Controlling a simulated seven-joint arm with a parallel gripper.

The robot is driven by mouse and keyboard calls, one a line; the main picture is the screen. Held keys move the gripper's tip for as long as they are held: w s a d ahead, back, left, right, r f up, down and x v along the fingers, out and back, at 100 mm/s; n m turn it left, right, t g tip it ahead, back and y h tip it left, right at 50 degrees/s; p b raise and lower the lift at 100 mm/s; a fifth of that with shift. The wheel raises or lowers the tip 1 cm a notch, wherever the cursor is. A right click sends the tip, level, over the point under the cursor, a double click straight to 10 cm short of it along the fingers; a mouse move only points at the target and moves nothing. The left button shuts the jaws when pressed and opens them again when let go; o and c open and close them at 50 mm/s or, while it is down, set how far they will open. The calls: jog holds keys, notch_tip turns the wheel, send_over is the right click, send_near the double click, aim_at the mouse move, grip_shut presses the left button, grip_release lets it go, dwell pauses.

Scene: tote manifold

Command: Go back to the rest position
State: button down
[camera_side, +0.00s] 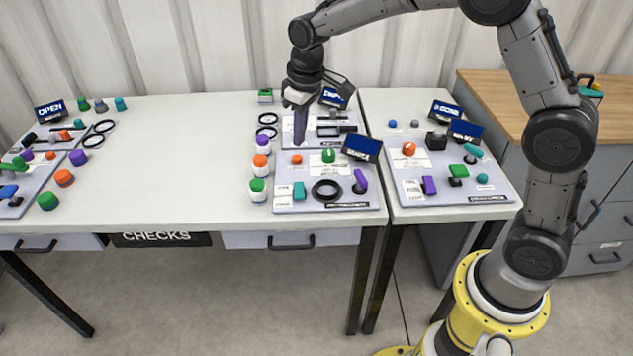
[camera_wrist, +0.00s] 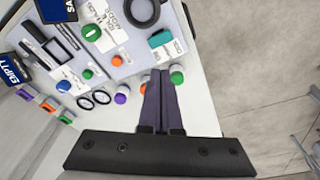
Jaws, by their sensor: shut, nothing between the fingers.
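My gripper (camera_side: 300,138) points down above the left edge of the middle control panels on the white table. In the wrist view its two dark purple fingers (camera_wrist: 161,82) lie together, shut and empty. Near the fingertips in that view are a green-topped bottle (camera_wrist: 177,76) and an orange knob (camera_wrist: 117,60) on the panel. In the side view the gripper partly hides the rear panel behind it. Whether the fingertips touch anything below is hard to tell.
Bottles with purple, orange and green caps (camera_side: 258,190) stand left of the front middle panel (camera_side: 330,206). Another panel (camera_side: 458,197) lies right, and more panels (camera_side: 40,166) lie far left. Small blue display screens (camera_side: 362,148) stand up from the panels. The table (camera_side: 180,160) between is clear.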

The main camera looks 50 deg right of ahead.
jog(key=s+d+r+m+t, duration=0.1)
jog(key=s+d+r+t, duration=0.2)
jog(key=s+r, duration=1.1)
jog(key=s+f+m, duration=0.1)
jog(key=s+f, duration=0.1)
jog(key=s, duration=0.6)
jog(key=s+f+t, duration=0.1)
jog(key=s+f, duration=0.2)
jog(key=s, duration=0.5)
jog(key=shift+s+d+f+m, duration=0.2)
jog(key=shift+s+f+m, duration=0.15)
jog(key=shift+s+m, duration=0.05)
